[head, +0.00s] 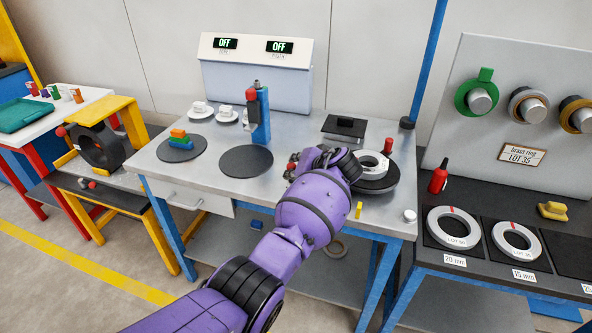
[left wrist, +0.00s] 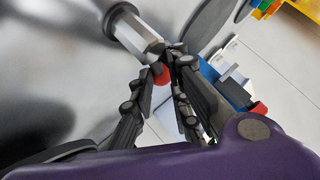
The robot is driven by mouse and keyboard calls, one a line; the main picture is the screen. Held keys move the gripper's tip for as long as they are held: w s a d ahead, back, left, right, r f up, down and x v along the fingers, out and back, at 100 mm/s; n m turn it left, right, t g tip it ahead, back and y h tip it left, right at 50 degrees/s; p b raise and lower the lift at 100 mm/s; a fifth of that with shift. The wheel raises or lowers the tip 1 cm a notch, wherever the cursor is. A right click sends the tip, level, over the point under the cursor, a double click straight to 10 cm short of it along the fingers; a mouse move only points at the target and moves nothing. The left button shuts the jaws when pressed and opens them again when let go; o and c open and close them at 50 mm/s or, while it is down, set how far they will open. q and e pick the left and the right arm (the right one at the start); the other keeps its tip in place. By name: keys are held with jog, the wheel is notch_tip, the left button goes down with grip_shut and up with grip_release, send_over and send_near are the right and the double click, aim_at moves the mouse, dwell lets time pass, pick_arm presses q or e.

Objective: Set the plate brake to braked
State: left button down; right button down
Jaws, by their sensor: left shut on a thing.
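My left gripper (head: 293,165) is at the left side of the dark round plate (head: 376,184) on the middle bench, mostly hidden by my purple arm. In the left wrist view its fingers (left wrist: 166,64) are closed on a small red knob (left wrist: 161,75) beside a bright metal post (left wrist: 134,32). The knob appears to be the plate brake's handle; its lever and setting are hidden. A white ring (head: 373,162) lies on the plate. My right gripper does not show.
A blue upright tool (head: 260,115) stands behind a flat dark disc (head: 246,161). Coloured blocks (head: 179,139) rest on another disc. A panel (head: 256,72) at the back reads OFF twice. A red-topped post (head: 388,146) stands behind the plate. Bench space in front of the discs is clear.

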pick_arm(q)
jog(key=shift+s+a+f, duration=0.1)
jog(key=shift+s+f, duration=0.15)
jog(key=shift+f, duration=0.5)
jog(key=c, duration=2)
grip_release()
jog(key=shift+c, duration=0.2)
jog(key=shift+o, duration=1.4)
jog(key=shift+w+f, duration=0.1)
jog(key=shift+o, duration=0.2)
jog(key=shift+w, duration=0.2)
jog(key=shift+r, duration=0.25)
jog(key=v, duration=1.2)
jog(key=shift+w, duration=0.15)
jog(key=shift+f, duration=0.1)
